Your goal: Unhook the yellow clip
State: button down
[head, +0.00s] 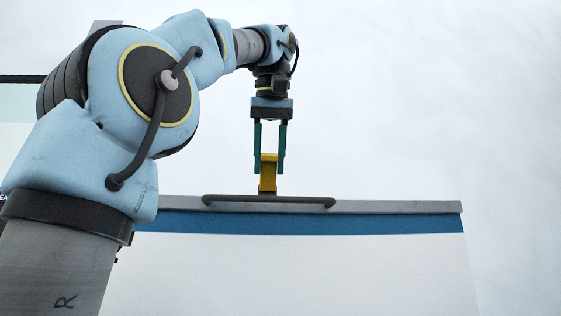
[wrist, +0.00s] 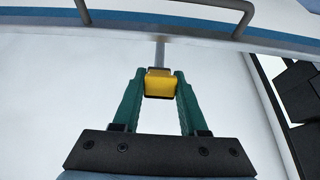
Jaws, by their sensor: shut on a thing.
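The yellow clip (head: 267,174) stands upright above the top edge of a white panel in the head view, just behind a dark handle bar. My gripper (head: 269,158) points straight down, and its two green fingers are shut on the upper part of the clip. In the wrist view the clip (wrist: 160,84) sits between the tips of the green fingers (wrist: 160,88). A thin grey rod (wrist: 160,53) shows beyond the clip, towards the panel's edge. The bar hides the clip's lower end in the head view, so I cannot tell whether it is still hooked.
The white panel (head: 290,275) has a blue stripe (head: 330,222) and a grey top edge (head: 410,207). The dark handle bar (head: 268,199) runs along that edge, close under the clip. Dark blocky parts (wrist: 298,92) show at the wrist view's right. Air right of my gripper is clear.

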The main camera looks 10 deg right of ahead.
dwell(0.3)
jog(key=shift+c, duration=2.2)
grip_release()
